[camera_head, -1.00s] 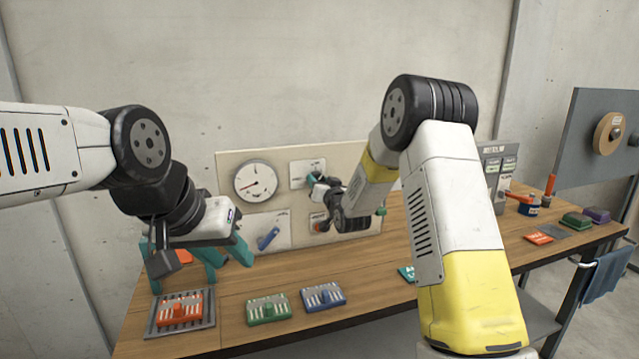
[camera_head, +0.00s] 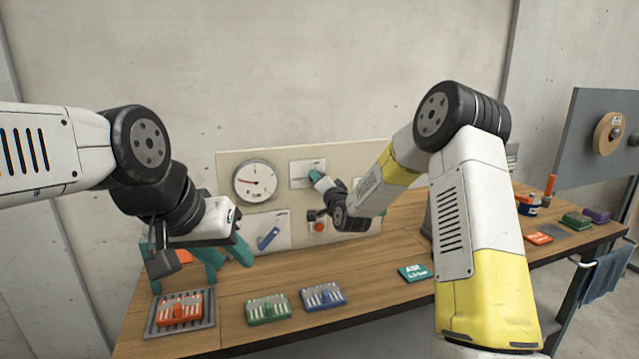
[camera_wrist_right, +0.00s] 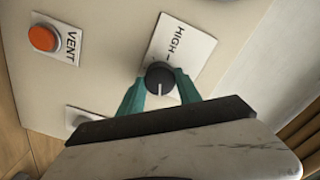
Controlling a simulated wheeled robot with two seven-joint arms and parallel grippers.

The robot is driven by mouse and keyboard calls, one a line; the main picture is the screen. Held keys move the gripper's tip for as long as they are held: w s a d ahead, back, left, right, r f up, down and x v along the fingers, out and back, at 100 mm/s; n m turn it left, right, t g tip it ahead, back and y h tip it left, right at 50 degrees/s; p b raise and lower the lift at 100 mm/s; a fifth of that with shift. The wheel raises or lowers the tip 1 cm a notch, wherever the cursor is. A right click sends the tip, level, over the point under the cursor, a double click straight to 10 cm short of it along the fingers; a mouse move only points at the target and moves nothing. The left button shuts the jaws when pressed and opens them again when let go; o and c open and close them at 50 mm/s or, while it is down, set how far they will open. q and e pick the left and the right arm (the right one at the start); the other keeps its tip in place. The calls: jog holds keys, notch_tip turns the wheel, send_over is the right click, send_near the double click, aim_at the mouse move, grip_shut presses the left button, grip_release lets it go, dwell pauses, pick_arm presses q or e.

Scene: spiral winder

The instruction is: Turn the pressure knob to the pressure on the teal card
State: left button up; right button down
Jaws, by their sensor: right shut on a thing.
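The black pressure knob (camera_wrist_right: 160,77) is on the panel beside a label reading HIGH in the right wrist view. My right gripper (camera_wrist_right: 160,84) has its teal fingers on either side of the knob, shut on it. In the head view my right gripper (camera_head: 315,176) is at the panel's upper plate and hides the knob. The round gauge (camera_head: 255,181) has its needle pointing left and slightly up. The teal card (camera_head: 415,273) lies on the table; its small print is not clearly readable. My left gripper (camera_head: 203,265) is open and empty above the table's left side.
An orange VENT button (camera_wrist_right: 43,38) is on the panel near the knob. A blue lever (camera_head: 268,238) is below the gauge. Red (camera_head: 180,309), green (camera_head: 268,309) and blue (camera_head: 323,297) blocks stand along the front. The table between them and the teal card is clear.

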dwell(0.5)
jog(key=c, duration=0.8)
grip_release()
jog(key=shift+c, duration=0.2)
jog(key=v, duration=0.8)
jog(key=shift+r, duration=0.15)
jog(key=s+d+r+n+g+h, duration=0.1)
jog(key=s+d+r+n+g, duration=0.15)
jog(key=s, duration=0.55)
jog(key=s+d+r+n+g+h, duration=0.1)
jog(key=s+d+r+n+g, duration=0.2)
jog(key=s, duration=0.6)
jog(key=s+d+r+n+g+h, duration=0.1)
jog(key=s+d+r+g, duration=0.2)
jog(key=s, duration=0.5)
jog(key=s+d+f+g, duration=0.1)
jog(key=s, duration=0.6)
jog(key=s+d+f+n+g, duration=0.1)
jog(key=s+d+f, duration=0.1)
jog(key=s, duration=0.5)
